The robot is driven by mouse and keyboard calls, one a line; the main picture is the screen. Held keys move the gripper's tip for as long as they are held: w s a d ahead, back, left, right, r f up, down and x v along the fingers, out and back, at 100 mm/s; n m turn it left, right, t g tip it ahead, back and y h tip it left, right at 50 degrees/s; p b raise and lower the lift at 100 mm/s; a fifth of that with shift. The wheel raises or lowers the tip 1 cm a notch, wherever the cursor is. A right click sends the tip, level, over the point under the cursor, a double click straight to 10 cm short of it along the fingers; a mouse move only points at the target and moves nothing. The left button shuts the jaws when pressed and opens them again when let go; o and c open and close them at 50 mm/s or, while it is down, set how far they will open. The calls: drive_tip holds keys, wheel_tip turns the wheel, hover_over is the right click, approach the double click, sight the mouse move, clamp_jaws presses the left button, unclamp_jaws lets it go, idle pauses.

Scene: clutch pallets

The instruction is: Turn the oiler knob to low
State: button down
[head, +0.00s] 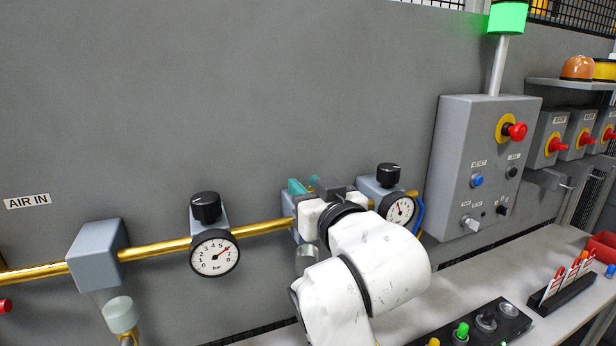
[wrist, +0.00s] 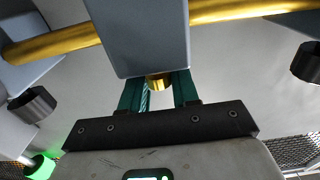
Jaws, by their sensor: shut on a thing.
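The oiler is a grey block on the brass pipe, mostly hidden behind my arm in the head view (head: 287,206); it fills the upper middle of the wrist view (wrist: 138,35). A small brass knob (wrist: 158,82) shows at the block's edge in the wrist view. My gripper (head: 303,185) is at the top of this block, with its teal fingers (wrist: 157,92) on both sides of the knob and shut on it. The knob is hidden in the head view. No low mark or pointer can be read in either view.
A black-knobbed regulator (head: 206,208) with a pressure gauge (head: 214,253) stands left of my arm. Another black knob (head: 388,175) and gauge (head: 400,210) are close on its right. A grey control box (head: 480,165) is farther right. The wall above is clear.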

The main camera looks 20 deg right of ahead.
drive_tip(key=n+y, duration=0.2)
drive_tip(key=y, duration=0.1)
drive_tip(key=n+g+y+p, duration=0.1)
drive_tip(key=n+y, duration=0.1)
drive_tip(key=y, duration=0.1)
drive_tip(key=shift+d, duration=0.15)
drive_tip(key=n+g+y+b, duration=0.1)
drive_tip(key=n+y, duration=0.1)
drive_tip(key=y, duration=0.1)
drive_tip(key=shift+g+y, duration=0.3)
drive_tip(key=shift+g, duration=0.1)
drive_tip(key=shift+n+g+y+b, duration=1.1)
drive_tip(key=shift+n+y, duration=0.3)
drive_tip(key=shift+y, duration=0.1)
drive_tip(key=c, duration=1)
unclamp_jaws()
drive_tip(key=shift+o, duration=0.2)
drive_tip(key=b+v, duration=0.2)
drive_tip(key=v, duration=0.8)
drive_tip(key=shift+s+d+b, duration=0.15)
drive_tip(key=shift+d+b, duration=0.1)
drive_tip(key=shift+b, duration=0.15)
